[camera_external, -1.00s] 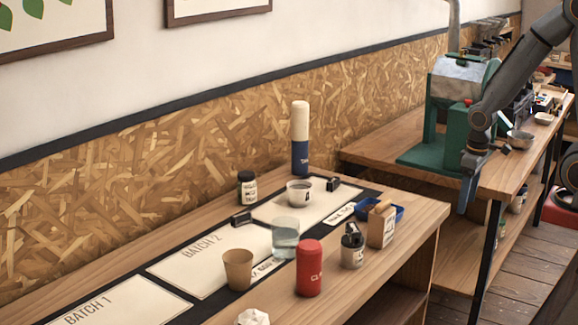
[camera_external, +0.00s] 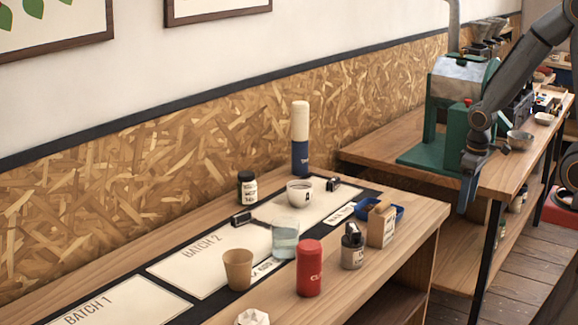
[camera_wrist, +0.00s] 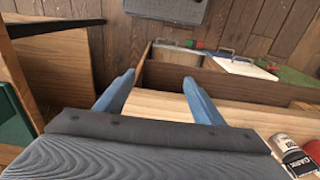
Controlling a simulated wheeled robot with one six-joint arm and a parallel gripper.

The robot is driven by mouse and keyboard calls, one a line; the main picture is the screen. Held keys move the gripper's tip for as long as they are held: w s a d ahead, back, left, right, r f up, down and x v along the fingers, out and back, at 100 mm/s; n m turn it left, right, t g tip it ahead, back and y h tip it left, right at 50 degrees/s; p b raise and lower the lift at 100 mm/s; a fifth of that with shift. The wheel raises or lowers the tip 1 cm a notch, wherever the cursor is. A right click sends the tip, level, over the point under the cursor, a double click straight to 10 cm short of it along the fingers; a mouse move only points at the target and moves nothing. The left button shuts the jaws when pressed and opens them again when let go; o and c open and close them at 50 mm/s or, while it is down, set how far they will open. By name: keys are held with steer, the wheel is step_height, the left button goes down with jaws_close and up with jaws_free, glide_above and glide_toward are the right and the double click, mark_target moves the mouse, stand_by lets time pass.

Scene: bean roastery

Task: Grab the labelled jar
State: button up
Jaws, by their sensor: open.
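A small dark jar (camera_external: 247,189) with a black lid and a white label stands upright on the near workbench, by the back edge. A second container with a dark top and pale label (camera_external: 353,250) stands near the bench's front edge, beside the red can. My gripper (camera_external: 466,196) hangs beyond the bench's right end, in front of the green machine, apart from both. In the wrist view my gripper (camera_wrist: 158,78) is open, with nothing between its blue fingers. A labelled container (camera_wrist: 292,155) shows there at the lower right; I cannot tell surely which it is.
Near my gripper are the green machine (camera_external: 437,115) and its table (camera_external: 385,152). The near bench also holds a red can (camera_external: 309,268), glass (camera_external: 285,238), paper cup (camera_external: 238,270), white cup (camera_external: 299,193), tall blue-and-cream bottle (camera_external: 300,140) and cardboard box (camera_external: 382,226).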

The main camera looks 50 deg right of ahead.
step_height(320, 180, up, 7)
steer(key=t+b, duration=0.5)
steer(key=t, duration=1)
glide_above(253, 178)
steer(key=s+a, duration=0.1)
steer(key=s, duration=0.4)
step_height(253, 178, down, 5)
steer(key=shift+d+r, duration=0.15)
steer(key=shift+w+f, duration=0.2)
steer(key=shift+w, duration=0.35)
steer(key=shift+w+f, duration=0.15)
steer(key=shift+w, duration=0.4)
steer(key=shift+w+d+f+p, duration=0.1)
steer(key=shift+w+f+p, duration=0.1)
steer(key=shift+w, duration=0.7)
steer(key=shift+w+d+f+p, duration=0.15)
steer(key=shift+w+p, duration=0.1)
steer(key=shift+w, duration=0.65)
steer(key=shift+w+d+f+p, duration=0.1)
steer(key=shift+w+f+p, duration=0.1)
steer(key=shift+w, duration=0.7)
steer(key=c, duration=1.2)
steer(key=shift+a, duration=0.1)
steer(key=shift+c, duration=0.4)
